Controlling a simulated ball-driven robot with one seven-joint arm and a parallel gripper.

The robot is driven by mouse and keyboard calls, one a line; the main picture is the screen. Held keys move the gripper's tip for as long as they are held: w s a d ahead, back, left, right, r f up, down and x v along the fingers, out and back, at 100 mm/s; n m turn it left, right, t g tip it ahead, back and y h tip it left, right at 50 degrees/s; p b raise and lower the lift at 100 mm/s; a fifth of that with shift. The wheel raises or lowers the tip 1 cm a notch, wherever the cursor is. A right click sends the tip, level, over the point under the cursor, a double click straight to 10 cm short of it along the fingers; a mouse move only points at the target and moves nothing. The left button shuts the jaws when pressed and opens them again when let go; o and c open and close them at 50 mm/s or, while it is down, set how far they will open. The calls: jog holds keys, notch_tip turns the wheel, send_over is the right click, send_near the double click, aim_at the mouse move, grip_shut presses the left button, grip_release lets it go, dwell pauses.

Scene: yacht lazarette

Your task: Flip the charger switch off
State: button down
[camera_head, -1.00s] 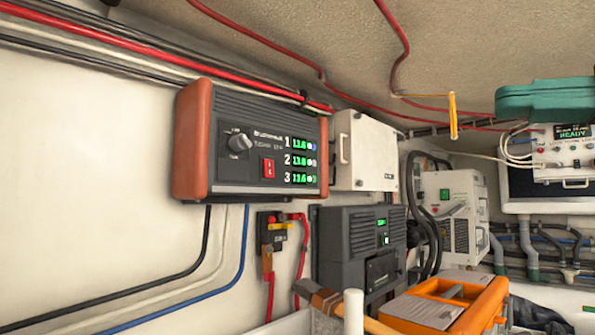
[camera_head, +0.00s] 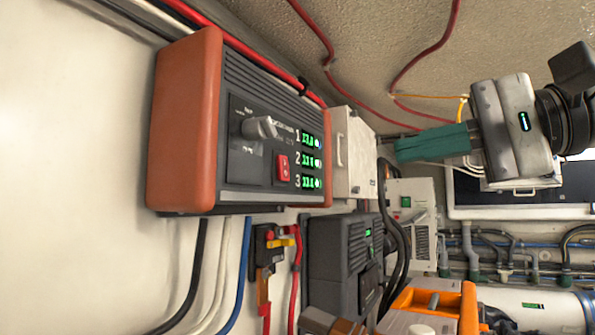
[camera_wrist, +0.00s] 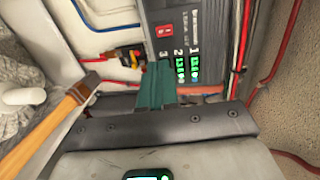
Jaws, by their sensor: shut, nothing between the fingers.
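The charger (camera_head: 270,130) is a dark grey ribbed box with orange-red end caps on the white wall at left. Its front has a grey rotary knob (camera_head: 259,127), a red rocker switch (camera_head: 283,168) and three green readouts numbered 1 to 3. The wrist view shows the red switch (camera_wrist: 165,31) and the readouts (camera_wrist: 181,65) beyond my fingers. My gripper (camera_head: 400,150) is at the right in the head view, its teal fingers shut and empty, pointing left toward the charger and apart from it. The fingers (camera_wrist: 157,75) hide part of the charger in the wrist view.
A white box (camera_head: 353,155) is mounted right of the charger. Below are a battery switch (camera_head: 268,245) with red cables, a dark grey unit (camera_head: 335,265) and an orange toolbox (camera_head: 440,300). A hammer (camera_wrist: 60,115) shows in the wrist view. Red cables run along the ceiling.

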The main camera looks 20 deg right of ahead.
aim_at(286, 177)
jog(key=shift+w+a, duration=0.15)
jog(key=p+x, duration=0.5)
jog(key=x, duration=0.8)
jog(key=shift+w+a, duration=0.15)
jog(key=shift+w, duration=0.1)
jog(key=shift+f, duration=0.1)
jog(key=shift+f+b, duration=0.1)
jog(key=shift+b, duration=0.2)
